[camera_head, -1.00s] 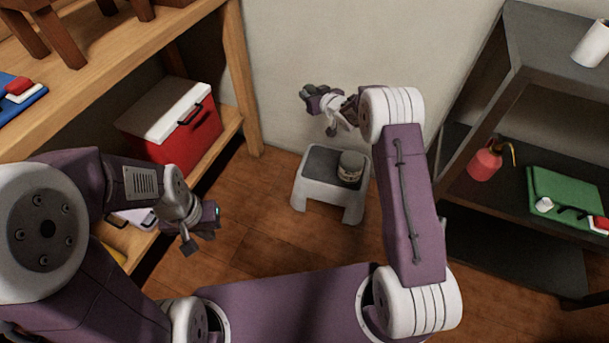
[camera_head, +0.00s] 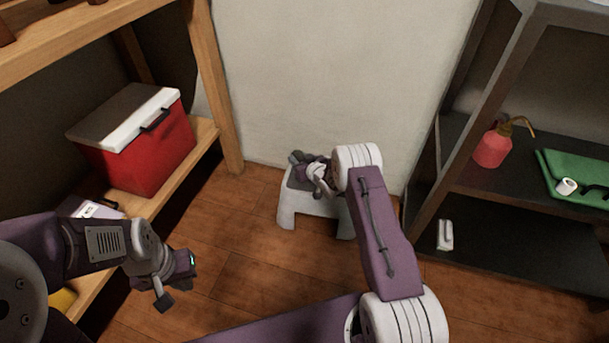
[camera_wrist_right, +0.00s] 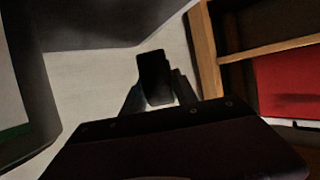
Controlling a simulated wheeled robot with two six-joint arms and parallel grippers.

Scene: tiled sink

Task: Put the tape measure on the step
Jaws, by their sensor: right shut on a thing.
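The step (camera_head: 300,209) is a small pale stool with a grey top, on the floor against the wall. My right gripper (camera_head: 303,162) is over its back part and covers much of the top. It is shut on a dark, block-shaped thing (camera_wrist_right: 154,77), seen between the fingers in the right wrist view. This is probably the tape measure, but its details are too dark to read. I cannot tell whether it touches the step. My left gripper (camera_head: 178,280) is open and empty, left of the step.
A wooden shelf on the left holds a red cooler (camera_head: 145,150) with a white lid. A dark shelf on the right holds a red oil can (camera_head: 492,148), a green case (camera_head: 570,172) and a small white item (camera_head: 445,235). The wooden floor around the step is clear.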

